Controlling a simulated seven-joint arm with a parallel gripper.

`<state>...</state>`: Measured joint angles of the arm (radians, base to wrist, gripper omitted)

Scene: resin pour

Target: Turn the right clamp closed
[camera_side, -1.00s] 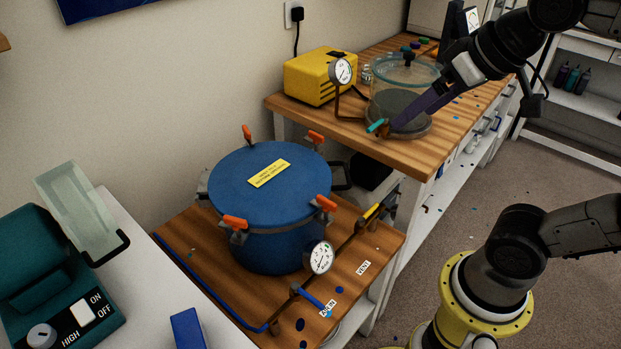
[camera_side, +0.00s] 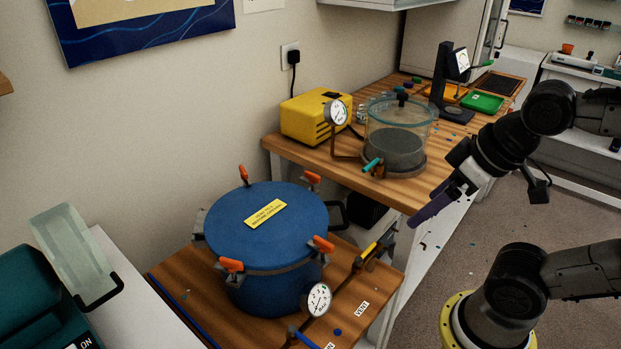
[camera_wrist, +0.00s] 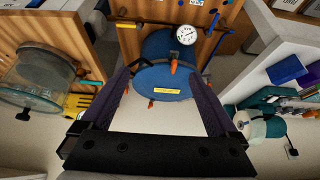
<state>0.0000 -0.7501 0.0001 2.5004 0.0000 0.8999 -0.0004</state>
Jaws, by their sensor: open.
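The blue pot (camera_side: 265,240) stands on the low wooden bench, its lid shut, with a yellow label (camera_side: 265,213) on top. Orange-handled clamps sit round its rim: front right (camera_side: 323,244), back right (camera_side: 312,178), front left (camera_side: 231,265) and back left (camera_side: 243,174), whose handle points up. I cannot tell which clamp counts as the right one. My gripper (camera_side: 418,220) is open and empty, right of the pot and well apart from it. In the wrist view the pot lid (camera_wrist: 165,82) shows between my two dark fingers (camera_wrist: 160,76).
A pressure gauge (camera_side: 319,299) and a pipe with a yellow-handled valve (camera_side: 369,250) stand close to the pot's front right. A glass chamber (camera_side: 398,130) and yellow pump (camera_side: 315,117) stand on the higher bench (camera_side: 440,155) behind. Open air lies between my gripper and the pot.

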